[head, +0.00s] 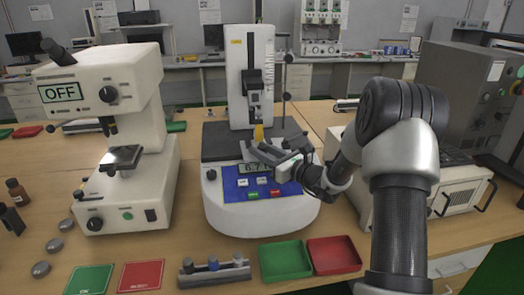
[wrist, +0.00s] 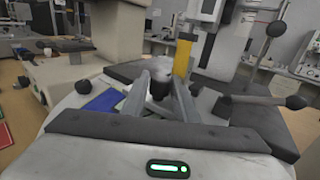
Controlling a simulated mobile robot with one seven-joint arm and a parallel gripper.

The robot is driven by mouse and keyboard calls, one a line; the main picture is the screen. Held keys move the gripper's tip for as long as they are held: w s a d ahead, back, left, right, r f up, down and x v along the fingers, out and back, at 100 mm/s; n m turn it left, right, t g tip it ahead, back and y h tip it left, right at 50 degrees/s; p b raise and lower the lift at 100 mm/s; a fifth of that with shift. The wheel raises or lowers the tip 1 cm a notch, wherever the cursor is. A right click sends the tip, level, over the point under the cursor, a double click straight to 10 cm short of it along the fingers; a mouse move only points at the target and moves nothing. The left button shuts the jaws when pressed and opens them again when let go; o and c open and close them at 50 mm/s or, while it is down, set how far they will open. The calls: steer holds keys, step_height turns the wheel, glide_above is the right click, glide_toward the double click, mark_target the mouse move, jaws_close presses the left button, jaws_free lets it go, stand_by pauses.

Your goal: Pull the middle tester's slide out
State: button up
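The middle tester (head: 262,208) is a white machine with a round base, a tall column and a blue panel with a lit display. My gripper (head: 256,147) reaches in from the right, low over the tester's front, just above the panel. In the wrist view my gripper (wrist: 161,88) has its two grey fingers apart, one on each side of a dark round knob (wrist: 159,82). I cannot tell whether they touch it. A yellow strip (wrist: 183,57) stands upright just beyond. The slide itself is not clearly made out; my fingers and the gripper body cover that area.
A white tester marked OFF (head: 98,95) stands left and a grey machine (head: 462,90) right. In front are a green tray (head: 285,260), a red tray (head: 334,255) and a rack (head: 214,274).

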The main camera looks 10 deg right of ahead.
steer(key=shift+o, duration=1.4)
steer(key=shift+s+d, duration=0.1)
steer(key=p+v, duration=0.1)
steer(key=v, duration=1.6)
steer(key=shift+s, duration=0.1)
